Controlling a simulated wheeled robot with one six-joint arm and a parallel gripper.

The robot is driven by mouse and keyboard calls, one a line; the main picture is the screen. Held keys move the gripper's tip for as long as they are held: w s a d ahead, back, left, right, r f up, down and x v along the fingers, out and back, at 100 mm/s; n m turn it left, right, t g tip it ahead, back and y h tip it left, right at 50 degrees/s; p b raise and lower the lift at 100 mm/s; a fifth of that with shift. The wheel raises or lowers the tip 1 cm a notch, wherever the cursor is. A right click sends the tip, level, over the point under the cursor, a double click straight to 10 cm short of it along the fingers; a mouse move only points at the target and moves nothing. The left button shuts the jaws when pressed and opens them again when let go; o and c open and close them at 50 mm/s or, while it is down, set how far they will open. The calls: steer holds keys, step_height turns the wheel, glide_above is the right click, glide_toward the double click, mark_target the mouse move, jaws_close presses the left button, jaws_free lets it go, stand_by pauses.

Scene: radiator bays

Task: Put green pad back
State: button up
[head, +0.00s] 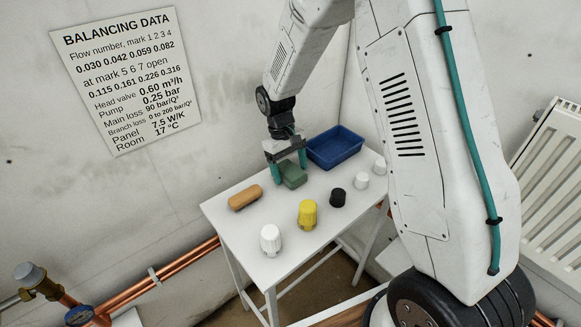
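The green pad (293,175) is a small dark green block at the back of the white table, near its middle. My gripper (290,168) points down at it from above. Its two teal fingers are apart, one at the pad's left side and one by its far right corner. I cannot tell whether the fingers press on the pad or stand clear of it. I also cannot tell whether the pad rests on the table or is slightly raised.
Copper pipes (165,274) run along the wall. A radiator (555,185) stands right.

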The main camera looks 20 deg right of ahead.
mark_target(283, 164)
steer(key=shift+r, duration=0.1)
steer(key=v, duration=1.2)
steer(key=s+d+r+t, duration=0.1)
steer(key=s+r, duration=0.5)
steer(key=r, duration=0.2)
steer(key=s+d+r+m+t, duration=0.1)
steer(key=s+r, duration=0.2)
steer(key=s, duration=1)
steer(key=s+d+r+m+t+y, duration=0.1)
steer(key=s+d+r+m+t, duration=0.1)
steer(key=s, duration=1.2)
steer(key=shift+s+d+r+m, duration=0.15)
steer(key=shift+r+m, duration=0.15)
steer(key=shift+r, duration=0.3)
